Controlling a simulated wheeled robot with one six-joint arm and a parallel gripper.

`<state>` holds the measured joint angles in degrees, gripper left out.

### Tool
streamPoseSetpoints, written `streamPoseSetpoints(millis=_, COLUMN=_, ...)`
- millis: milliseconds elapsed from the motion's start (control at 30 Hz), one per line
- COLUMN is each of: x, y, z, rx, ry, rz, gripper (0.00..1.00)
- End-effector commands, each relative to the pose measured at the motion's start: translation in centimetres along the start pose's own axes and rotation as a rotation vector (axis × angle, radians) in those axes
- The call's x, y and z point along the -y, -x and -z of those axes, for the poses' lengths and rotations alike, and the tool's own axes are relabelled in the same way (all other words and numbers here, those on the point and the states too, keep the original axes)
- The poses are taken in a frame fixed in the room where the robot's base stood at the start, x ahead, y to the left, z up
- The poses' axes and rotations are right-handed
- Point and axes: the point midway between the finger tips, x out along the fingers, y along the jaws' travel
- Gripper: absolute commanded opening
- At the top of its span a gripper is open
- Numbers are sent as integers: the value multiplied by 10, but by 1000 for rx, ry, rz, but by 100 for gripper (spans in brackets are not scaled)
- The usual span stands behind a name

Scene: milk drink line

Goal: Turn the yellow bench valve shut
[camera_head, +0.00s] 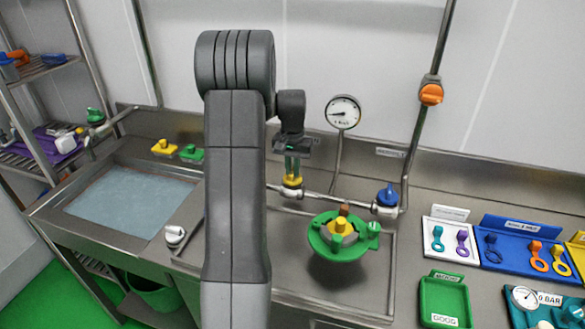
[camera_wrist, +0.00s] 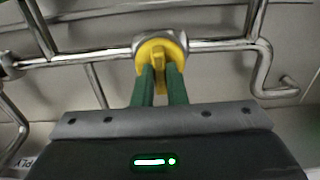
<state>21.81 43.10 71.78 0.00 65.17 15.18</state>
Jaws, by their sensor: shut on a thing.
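The yellow bench valve (camera_head: 292,181) sits on the steel pipe behind the bench, right of my arm. My gripper (camera_head: 292,172) reaches down to it from above. In the wrist view, the yellow valve (camera_wrist: 174,44) has a round base and a raised grip. The green fingers of my gripper (camera_wrist: 161,78) are shut on that grip, one on each side. The grip appears to stand crosswise to the pipe (camera_wrist: 215,45) in the wrist view. The fingers hide part of the valve.
A blue valve (camera_head: 388,195) sits farther right on the pipe, below an orange valve (camera_head: 431,94). A gauge (camera_head: 343,112) stands behind. A green round fixture (camera_head: 322,243) with a yellow knob is in front. A water-filled sink (camera_head: 130,203) lies left.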

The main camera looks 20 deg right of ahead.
Motion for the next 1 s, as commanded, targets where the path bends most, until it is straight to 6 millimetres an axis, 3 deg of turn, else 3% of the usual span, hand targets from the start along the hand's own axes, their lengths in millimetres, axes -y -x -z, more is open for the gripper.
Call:
streamPoseSetpoints(millis=500, x=0, y=1, z=1, rx=-4, ry=-18, rz=1, gripper=0)
streamPoseSetpoints(millis=533, x=0, y=1, z=1, rx=-4, ry=-18, rz=1, gripper=18)
streamPoseSetpoints(millis=600, x=0, y=1, z=1, rx=-3, ry=-17, rz=1, gripper=32)
streamPoseSetpoints(millis=1000, x=0, y=7, z=1, rx=-4, ry=-16, rz=1, gripper=34)
